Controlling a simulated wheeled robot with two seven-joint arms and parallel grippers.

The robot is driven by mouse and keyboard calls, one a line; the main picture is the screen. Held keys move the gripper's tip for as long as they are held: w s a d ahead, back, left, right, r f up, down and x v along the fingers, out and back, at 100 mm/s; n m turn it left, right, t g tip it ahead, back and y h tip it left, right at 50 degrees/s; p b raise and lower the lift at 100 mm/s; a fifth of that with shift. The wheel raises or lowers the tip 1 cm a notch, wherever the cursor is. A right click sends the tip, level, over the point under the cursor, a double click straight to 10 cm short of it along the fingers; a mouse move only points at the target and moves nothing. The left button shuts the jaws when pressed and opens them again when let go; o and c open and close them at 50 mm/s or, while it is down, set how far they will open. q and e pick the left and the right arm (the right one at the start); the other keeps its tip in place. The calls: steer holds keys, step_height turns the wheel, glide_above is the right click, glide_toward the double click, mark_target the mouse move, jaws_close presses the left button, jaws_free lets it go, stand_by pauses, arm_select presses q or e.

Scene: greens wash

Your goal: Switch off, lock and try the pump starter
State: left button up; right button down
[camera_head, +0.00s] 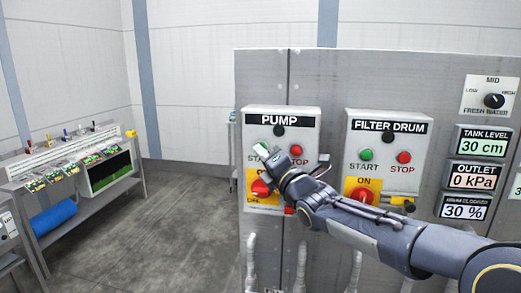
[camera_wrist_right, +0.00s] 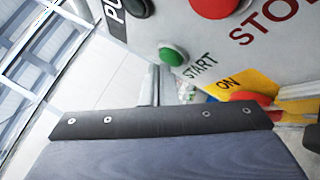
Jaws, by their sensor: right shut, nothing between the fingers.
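The pump starter box (camera_head: 312,122) is on the grey cabinet, labelled PUMP. My right gripper (camera_head: 262,151) is shut and empty in front of it, near the START side, hiding much of its buttons in the head view. In the right wrist view, the green START button (camera_wrist_right: 173,55) and part of the red STOP button (camera_wrist_right: 212,5) show beyond the shut fingers (camera_wrist_right: 160,85). Contact with a button cannot be told. The red rotary handle (camera_head: 260,188) sits on a yellow plate (camera_head: 250,201); ON shows in the wrist view. My left gripper is out of view.
The filter drum starter (camera_head: 389,185) is close to the right, with its own buttons and red handle. Displays (camera_head: 483,142) and a fresh water knob (camera_head: 494,101) are farther right.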

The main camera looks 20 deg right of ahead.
steer(key=shift+w+d, duration=0.2)
steer(key=shift+w, duration=0.05)
stand_by(0.6)
steer(key=shift+s+a+b, duration=0.45)
steer(key=shift+s+b, duration=0.3)
steer(key=shift+b, duration=0.45)
steer(key=s+a+b, duration=0.1)
steer(key=b, duration=0.1)
steer(key=s+b, duration=0.2)
steer(key=s+a+b, duration=0.1)
steer(key=b, duration=0.1)
steer(key=shift+s+a+b, duration=0.15)
steer(key=shift+a+b, duration=0.15)
steer(key=shift+b, duration=0.1)
